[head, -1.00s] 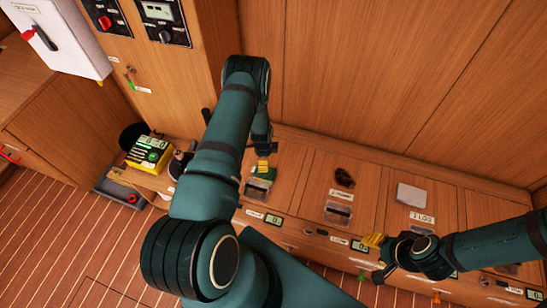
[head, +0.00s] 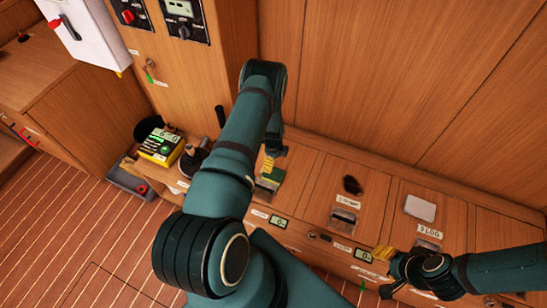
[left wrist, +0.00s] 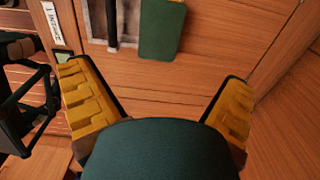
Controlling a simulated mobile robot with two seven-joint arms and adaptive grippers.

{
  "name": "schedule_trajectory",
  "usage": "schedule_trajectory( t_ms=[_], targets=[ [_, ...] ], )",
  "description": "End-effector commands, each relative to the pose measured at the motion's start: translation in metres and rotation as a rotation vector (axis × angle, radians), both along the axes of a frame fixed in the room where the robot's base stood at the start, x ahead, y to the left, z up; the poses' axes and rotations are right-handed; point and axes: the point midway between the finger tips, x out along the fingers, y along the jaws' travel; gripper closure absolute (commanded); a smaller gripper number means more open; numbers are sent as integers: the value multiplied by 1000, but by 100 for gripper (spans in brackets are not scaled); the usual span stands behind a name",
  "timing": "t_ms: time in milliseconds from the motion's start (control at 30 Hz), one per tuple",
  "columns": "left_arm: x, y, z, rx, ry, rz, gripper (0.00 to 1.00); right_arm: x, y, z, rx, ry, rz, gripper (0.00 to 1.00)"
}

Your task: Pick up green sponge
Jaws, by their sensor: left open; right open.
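The green sponge (head: 273,174) lies on the wooden bench top at a recessed grey-rimmed slot. In the left wrist view it is a flat dark green rectangle (left wrist: 162,28) at the top, ahead of the fingers. My left gripper (head: 268,161) is close to the sponge in the head view, partly hidden by my own arm. In the left wrist view its yellow-padded fingers (left wrist: 155,78) are spread wide with nothing between them. My right gripper (head: 383,254) is open and empty near the bench's front edge, to the right.
A yellow-green meter (head: 160,146) stands at the bench's left end, above a grey tray (head: 128,183). A dark coil (head: 352,185) and a pale pad (head: 420,208) lie on the panels to the right. A wooden wall (head: 390,80) rises behind the bench.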

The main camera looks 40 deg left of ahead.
Motion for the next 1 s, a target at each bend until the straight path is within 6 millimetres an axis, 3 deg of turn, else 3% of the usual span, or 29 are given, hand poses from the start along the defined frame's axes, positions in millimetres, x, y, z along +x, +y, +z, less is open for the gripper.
schedule_trajectory(
  t_ms=[100, 533, 733, 1000],
  targets=[
    [-1, -1, -25, -1, 3, 1, 0, 1, 0, -7, 0, -3, -1, 53],
    [-1, -1, -98, 0, 1, 1, 0, 5, -1, -26, -3, -12, -2, 53],
    [0, 0, -116, 0, 0, 2, 0, 6, -1, -32, -3, -14, -4, 53],
    [-1, 0, -120, 0, 0, 1, 0, 7, -1, -32, -3, -15, -4, 53]
  ],
)
